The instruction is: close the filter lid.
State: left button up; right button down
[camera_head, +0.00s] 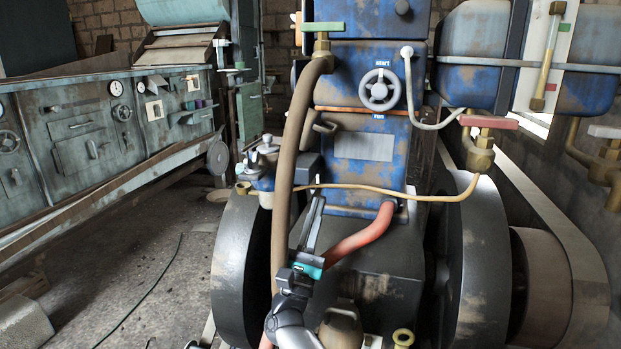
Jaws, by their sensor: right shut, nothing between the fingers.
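A small blue and pale grey filter-like unit (264,172) sits at the left side of the blue engine, above the dark flywheel. A rounded pale cap (268,145) shows on its top; I cannot tell whether this is the filter lid or whether it is open. My right gripper (316,208) is in front of the engine, to the right of and below this unit. Its thin fingers point up and are shut and empty. The fingers are apart from the unit in the picture. My left gripper is not in view.
A thick brown hose (294,130) runs down between the filter-like unit and my right gripper. A large dark flywheel (232,265) stands below left. Open floor lies farther left.

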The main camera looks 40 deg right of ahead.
aim_at(315, 133)
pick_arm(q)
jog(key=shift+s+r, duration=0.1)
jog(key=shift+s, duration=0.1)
pick_arm(e)
jog(key=s+a+r+x, duration=0.1)
jog(key=r+x, duration=0.1)
jog(key=x, duration=1)
jog(key=shift+s, duration=0.25)
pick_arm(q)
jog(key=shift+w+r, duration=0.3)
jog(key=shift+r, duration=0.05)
pick_arm(e)
jog(key=shift+a+r+n, duration=0.15)
jog(key=shift+n, duration=0.25)
